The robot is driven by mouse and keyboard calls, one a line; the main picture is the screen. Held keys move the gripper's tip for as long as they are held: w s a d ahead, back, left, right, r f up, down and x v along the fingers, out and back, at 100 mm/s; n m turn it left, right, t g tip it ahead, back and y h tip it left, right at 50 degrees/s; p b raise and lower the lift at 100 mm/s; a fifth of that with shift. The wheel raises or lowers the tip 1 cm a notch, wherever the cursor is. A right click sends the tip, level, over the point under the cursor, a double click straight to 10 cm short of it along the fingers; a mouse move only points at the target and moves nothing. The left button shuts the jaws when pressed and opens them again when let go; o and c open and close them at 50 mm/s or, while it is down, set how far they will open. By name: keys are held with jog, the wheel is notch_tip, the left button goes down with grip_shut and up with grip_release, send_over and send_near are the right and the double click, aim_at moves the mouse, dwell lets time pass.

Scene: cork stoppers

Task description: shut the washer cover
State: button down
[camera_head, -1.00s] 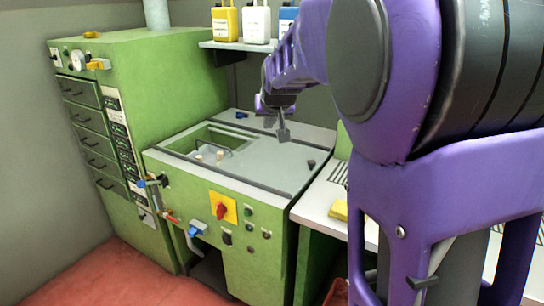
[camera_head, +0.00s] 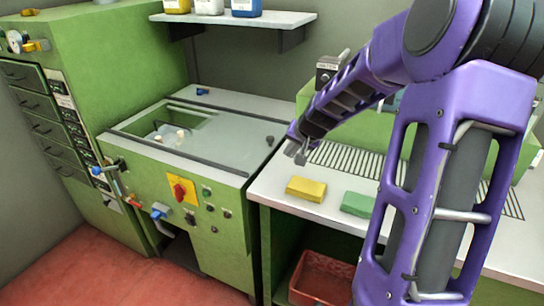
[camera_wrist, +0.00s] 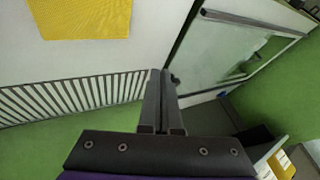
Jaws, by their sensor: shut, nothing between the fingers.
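The washer (camera_head: 222,228) is a green cabinet with a grey top, left of centre in the head view. Its flat grey cover (camera_head: 225,140) lies over the right part of the top, with a dark knob (camera_head: 270,140) near its right end. An opening (camera_head: 165,130) shows at the left, with cork stoppers (camera_head: 181,134) inside. My gripper (camera_head: 296,152) is shut and empty, just right of the knob in the picture. In the wrist view my gripper's fingers (camera_wrist: 160,78) are together, and the cover (camera_wrist: 225,50) shows at upper right. I cannot tell whether they touch the knob.
A white bench (camera_head: 270,188) with a slotted drainer (camera_head: 350,160) stands right of the washer, carrying a yellow sponge (camera_head: 306,188) and a green sponge (camera_head: 357,204). A shelf (camera_head: 235,21) with bottles hangs above the washer. A red crate (camera_head: 322,278) is under the bench.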

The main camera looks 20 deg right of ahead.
send_near(269, 167)
jog(key=w+f, duration=0.1)
jog(key=d+f, duration=0.1)
jog(key=w+d+f, duration=0.1)
jog(key=f, duration=0.1)
jog(key=shift+w+d+f+b, duration=0.1)
jog(key=shift+w+b, duration=0.25)
jog(key=shift+b, duration=0.05)
jog(key=shift+w+a, duration=1)
jog(key=shift+w, duration=0.15)
jog(key=shift+w+a+f, duration=0.1)
jog(key=shift+w+a, duration=0.25)
jog(key=shift+w, duration=0.1)
